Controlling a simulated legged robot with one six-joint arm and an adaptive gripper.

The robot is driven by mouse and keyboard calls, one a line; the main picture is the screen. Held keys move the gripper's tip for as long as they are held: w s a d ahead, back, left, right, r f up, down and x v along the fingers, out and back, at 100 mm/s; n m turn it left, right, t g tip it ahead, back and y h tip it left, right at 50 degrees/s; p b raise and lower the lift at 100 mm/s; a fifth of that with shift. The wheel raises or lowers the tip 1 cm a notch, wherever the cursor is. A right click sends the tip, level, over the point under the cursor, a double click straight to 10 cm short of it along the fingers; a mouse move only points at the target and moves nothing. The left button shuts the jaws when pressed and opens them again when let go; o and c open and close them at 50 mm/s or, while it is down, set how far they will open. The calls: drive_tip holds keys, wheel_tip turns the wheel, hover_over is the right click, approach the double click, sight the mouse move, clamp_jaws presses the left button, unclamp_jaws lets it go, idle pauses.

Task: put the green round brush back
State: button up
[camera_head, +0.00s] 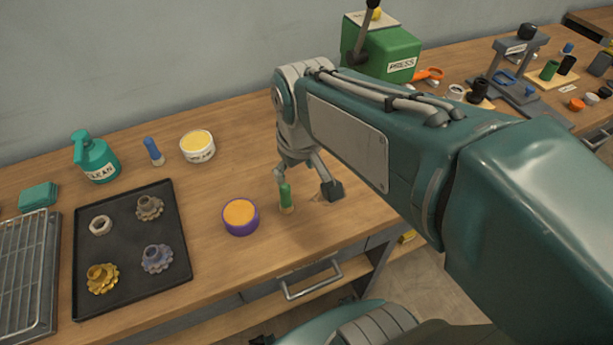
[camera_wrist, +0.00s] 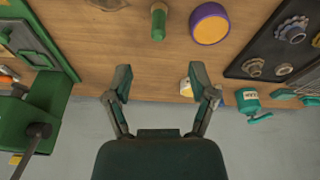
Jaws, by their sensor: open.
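The green round brush (camera_head: 286,197) stands upright on the wooden bench, with a green body and a pale lower end. It also shows near the top edge of the wrist view (camera_wrist: 158,22). My gripper (camera_head: 306,184) is open and empty, its fingers spread apart. In the head view the brush shows beside the left finger; I cannot tell whether they touch there. In the wrist view the brush stands apart from the fingertips (camera_wrist: 160,78), in line with the gap between them.
A purple tub with orange contents (camera_head: 241,217) stands beside the brush. A black tray (camera_head: 125,283) with gears lies left. A teal bottle (camera_head: 97,158), a blue brush (camera_head: 154,151) and a white tub (camera_head: 198,150) stand behind. A green press (camera_head: 390,55) stands back right.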

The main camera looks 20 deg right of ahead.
drive_tip(key=s+r+m+t, duration=0.1)
drive_tip(key=s+r+t, duration=0.1)
drive_tip(key=s, duration=0.5)
drive_tip(key=shift+s+m+t, duration=0.15)
drive_tip(key=shift+m+t, duration=0.25)
drive_tip(key=shift+r, duration=0.1)
idle(0.8)
